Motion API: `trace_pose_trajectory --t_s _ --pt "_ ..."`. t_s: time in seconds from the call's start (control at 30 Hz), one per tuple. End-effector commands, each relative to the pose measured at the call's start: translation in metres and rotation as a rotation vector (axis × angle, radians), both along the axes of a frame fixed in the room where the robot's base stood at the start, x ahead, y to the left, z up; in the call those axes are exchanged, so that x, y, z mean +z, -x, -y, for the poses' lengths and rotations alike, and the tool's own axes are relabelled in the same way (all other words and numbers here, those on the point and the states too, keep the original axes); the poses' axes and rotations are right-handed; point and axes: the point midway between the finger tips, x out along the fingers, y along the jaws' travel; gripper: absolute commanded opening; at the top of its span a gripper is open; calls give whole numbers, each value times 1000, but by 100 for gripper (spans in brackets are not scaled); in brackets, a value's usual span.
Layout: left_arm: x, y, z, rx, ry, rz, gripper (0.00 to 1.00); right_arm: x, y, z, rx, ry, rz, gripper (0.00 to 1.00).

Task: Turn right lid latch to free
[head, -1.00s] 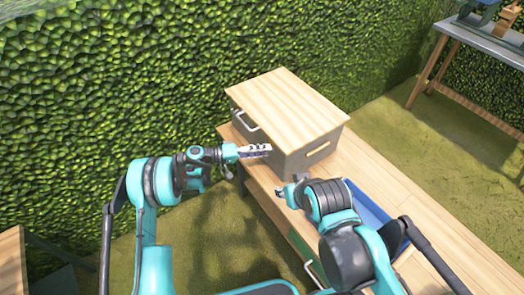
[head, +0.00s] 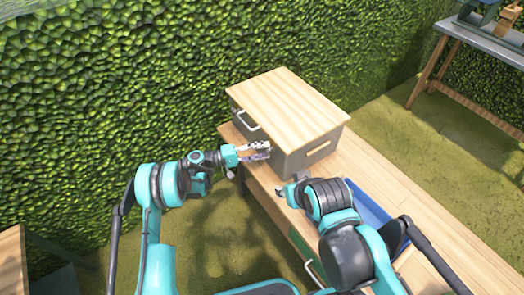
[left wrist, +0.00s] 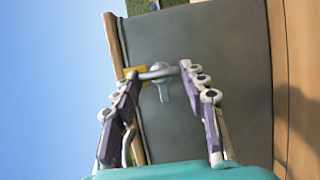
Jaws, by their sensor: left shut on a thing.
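A grey box (head: 290,158) with a pale wooden lid (head: 285,105) stands on the wooden bench. In the left wrist view its grey wall (left wrist: 215,60) fills the middle, and a small grey metal latch (left wrist: 163,90) sits near the lid edge beside a yellow plate (left wrist: 143,74).
The wooden bench (head: 425,205) runs to the lower right, with a blue tray (head: 368,203) partly behind my right arm. A hedge (head: 120,80) rises behind. Another table (head: 485,42) stands at the upper right.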

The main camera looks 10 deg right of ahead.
Motion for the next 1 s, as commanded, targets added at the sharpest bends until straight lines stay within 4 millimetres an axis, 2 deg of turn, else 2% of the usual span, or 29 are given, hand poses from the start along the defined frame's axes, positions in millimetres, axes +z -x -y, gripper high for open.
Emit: trace_pose_trajectory --t_s 0.17,0.2,0.27,0.57,0.67,0.77,1.0 --pt "0 -1 0 2 -1 0 14 0 0 0 0 0 0 40" --pt "0 -1 0 2 -1 0 48 0 0 0 0 0 0 40" --pt "0 -1 0 2 -1 0 64 0 0 0 0 0 0 40" --pt "0 0 -1 0 0 1 64 0 0 0 0 0 0 40" --pt "0 -1 -7 1 0 1 64 0 0 0 0 0 0 40" --pt "0 -2 -22 4 0 1 64 0 0 0 0 0 0 40" --pt "-1 -5 -75 5 0 1 64 0 0 0 0 0 0 40"
